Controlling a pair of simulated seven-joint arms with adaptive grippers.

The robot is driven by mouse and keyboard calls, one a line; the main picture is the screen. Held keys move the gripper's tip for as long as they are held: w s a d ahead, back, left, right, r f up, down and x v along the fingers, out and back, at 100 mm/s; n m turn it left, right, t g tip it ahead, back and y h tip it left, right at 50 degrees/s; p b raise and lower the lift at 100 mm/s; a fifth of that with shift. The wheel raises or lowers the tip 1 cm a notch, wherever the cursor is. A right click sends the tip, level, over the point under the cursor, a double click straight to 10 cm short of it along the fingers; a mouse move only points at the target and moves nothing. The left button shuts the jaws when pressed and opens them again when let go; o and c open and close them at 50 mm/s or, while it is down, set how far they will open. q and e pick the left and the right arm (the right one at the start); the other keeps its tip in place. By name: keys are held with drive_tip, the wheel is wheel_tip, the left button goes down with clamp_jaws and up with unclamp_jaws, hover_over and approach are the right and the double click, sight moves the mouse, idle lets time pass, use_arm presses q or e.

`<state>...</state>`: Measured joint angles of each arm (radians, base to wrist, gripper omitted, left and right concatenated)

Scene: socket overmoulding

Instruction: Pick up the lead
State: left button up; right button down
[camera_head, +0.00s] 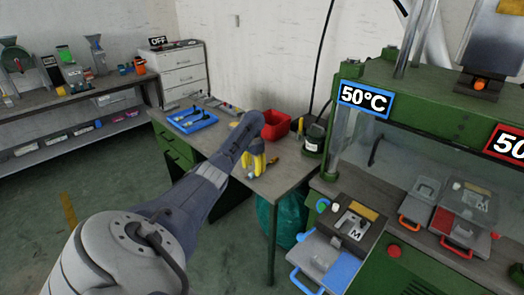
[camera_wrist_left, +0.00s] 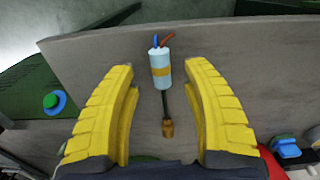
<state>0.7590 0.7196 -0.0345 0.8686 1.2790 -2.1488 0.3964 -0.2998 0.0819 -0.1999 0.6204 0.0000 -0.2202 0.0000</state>
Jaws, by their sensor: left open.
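The lead (camera_wrist_left: 160,68) shows in the left wrist view, lying on the grey bench top. My right gripper is not in view.
A red bin (camera_head: 275,125) and a dark jar (camera_head: 314,138) stand behind the gripper. A blue tray (camera_head: 192,119) lies farther left on the bench (camera_head: 285,178). The green press (camera_head: 425,110) with its 50°C sign stands to the right.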

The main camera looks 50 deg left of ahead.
sight(253, 172)
use_arm(q)
drive_tip(key=shift+f, duration=1.7)
drive_tip(key=shift+c, duration=0.3)
clamp_jaws()
